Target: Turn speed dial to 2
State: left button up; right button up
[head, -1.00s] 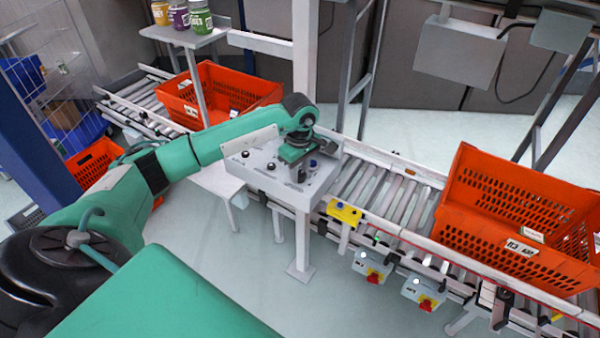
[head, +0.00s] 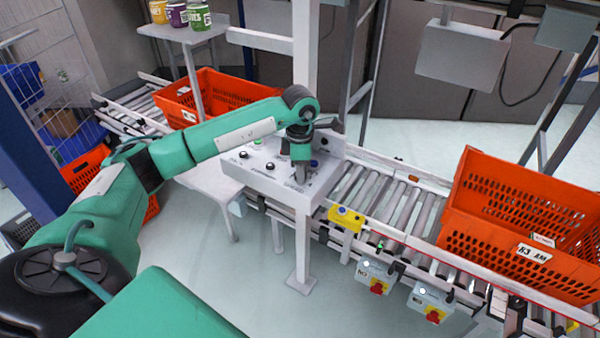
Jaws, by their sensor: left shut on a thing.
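The grey control panel (head: 258,180) stands on a white post beside the roller conveyor and carries several small knobs and buttons. My left gripper (head: 301,180) points down at the right part of the panel and is shut on a small control there, which I take to be the speed dial. The fingers and wrist hide most of the dial, and its setting cannot be read. A blue button (head: 314,163) shows just right of the gripper. A black knob (head: 270,165) and a green button (head: 257,141) show to its left. My right gripper is not in view.
A large orange tote (head: 480,248) sits on the conveyor (head: 385,205) at the right. Another orange tote (head: 215,90) is behind my forearm. A white post (head: 305,50) rises behind the panel. A shelf (head: 185,33) with several jars is at upper left.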

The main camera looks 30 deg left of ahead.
pick_arm(q)
jog(key=shift+r+n, duration=0.1)
jog(key=shift+n, duration=0.4)
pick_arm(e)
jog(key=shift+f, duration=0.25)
pick_arm(q)
jog(key=o, duration=1)
jog(key=shift+c, duration=0.2)
notch_tip(320, 180, up, 14)
jog(key=b, duration=0.2)
jog(key=shift+b, duration=0.35)
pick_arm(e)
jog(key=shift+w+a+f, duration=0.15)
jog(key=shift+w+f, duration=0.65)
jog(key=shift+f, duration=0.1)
pick_arm(q)
jog(key=shift+d+f, duration=0.1)
jog(key=shift+f, duration=0.1)
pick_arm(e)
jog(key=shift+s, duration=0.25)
